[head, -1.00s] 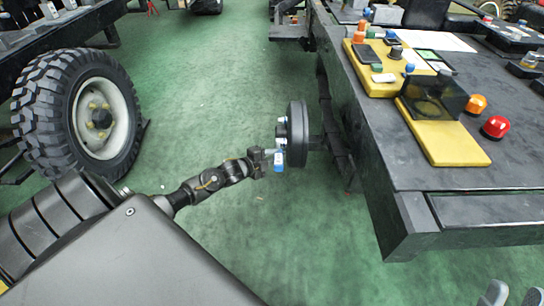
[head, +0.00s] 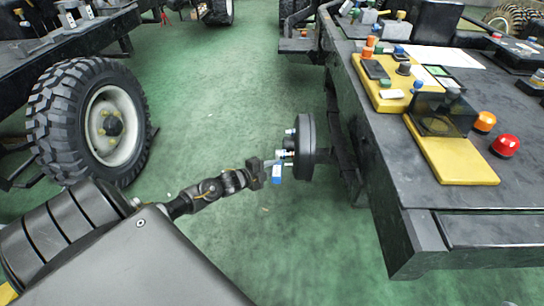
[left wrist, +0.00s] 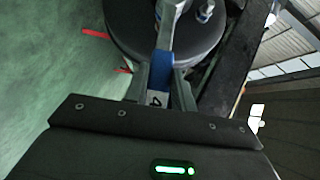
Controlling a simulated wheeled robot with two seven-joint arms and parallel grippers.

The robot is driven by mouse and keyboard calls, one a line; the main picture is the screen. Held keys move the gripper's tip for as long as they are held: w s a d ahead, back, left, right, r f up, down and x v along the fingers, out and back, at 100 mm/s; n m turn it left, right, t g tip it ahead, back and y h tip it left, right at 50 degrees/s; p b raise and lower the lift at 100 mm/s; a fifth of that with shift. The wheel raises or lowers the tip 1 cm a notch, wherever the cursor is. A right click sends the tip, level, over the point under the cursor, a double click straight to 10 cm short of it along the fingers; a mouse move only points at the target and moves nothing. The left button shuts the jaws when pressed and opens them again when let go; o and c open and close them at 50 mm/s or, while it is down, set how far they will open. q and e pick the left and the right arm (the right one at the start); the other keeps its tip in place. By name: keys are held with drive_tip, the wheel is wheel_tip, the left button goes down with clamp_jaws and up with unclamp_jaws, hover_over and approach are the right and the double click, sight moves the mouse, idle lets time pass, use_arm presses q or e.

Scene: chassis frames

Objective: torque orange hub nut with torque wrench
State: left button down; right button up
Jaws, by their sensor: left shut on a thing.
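My left gripper (head: 266,172) is shut on the torque wrench (head: 277,174), which shows a blue section and a grey metal part. In the left wrist view the wrench (left wrist: 160,70) stands between the two fingers (left wrist: 158,85) and reaches up over the hub face. The dark round hub (head: 307,147) sits on the side of the chassis frame, with small studs or nuts (head: 289,153) on its left face. One metal nut (left wrist: 205,11) shows in the left wrist view. I cannot make out an orange nut, or whether the wrench touches one. My right gripper is not in view.
The chassis bench (head: 420,225) on the right carries a yellow panel (head: 455,160) with orange and red domes. A large tyred wheel (head: 88,122) stands at left. The green floor (head: 215,95) between is clear.

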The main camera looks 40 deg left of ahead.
use_arm(q)
drive_tip(key=shift+r, duration=0.1)
drive_tip(key=s+a, duration=0.1)
drive_tip(key=a, duration=0.1)
drive_tip(key=s+a+p, duration=0.1)
drive_tip(key=s+a, duration=0.1)
idle(0.4)
drive_tip(key=shift+s, duration=0.1)
